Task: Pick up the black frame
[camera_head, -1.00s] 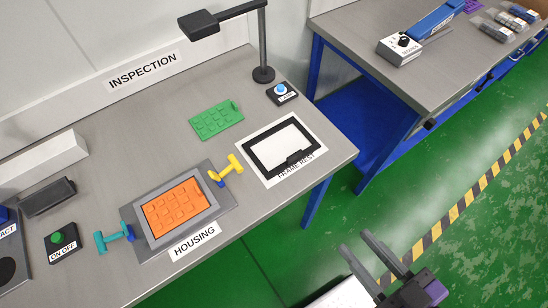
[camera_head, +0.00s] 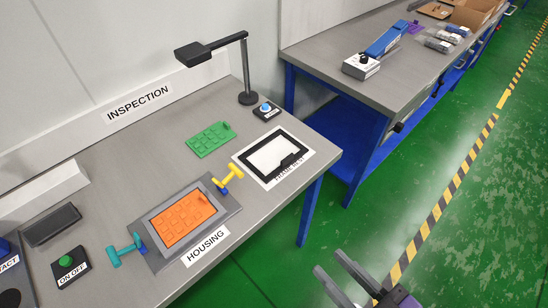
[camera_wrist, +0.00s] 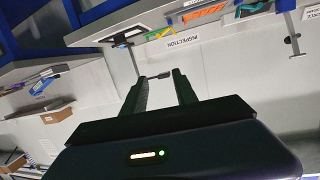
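The black frame (camera_head: 251,155) lies flat on a white sheet marked FRAME REST (camera_head: 310,159), at the right end of the inspection table in the head view. A tab or handle on its near side covers part of the label. My gripper (camera_head: 330,268) is low in the head view, off the table's front edge and well apart from the frame. Its two fingers are spread with nothing between them. In the wrist view my gripper (camera_wrist: 160,76) also shows two parted fingers.
The grey housing (camera_head: 158,262) holds an orange piece (camera_head: 182,218), with yellow (camera_head: 231,176) and teal (camera_head: 125,249) clamps beside it. A green piece (camera_head: 210,139), a lamp (camera_head: 247,97) and a blue button (camera_head: 265,108) stand near the frame. Another bench (camera_head: 340,95) is at the back right.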

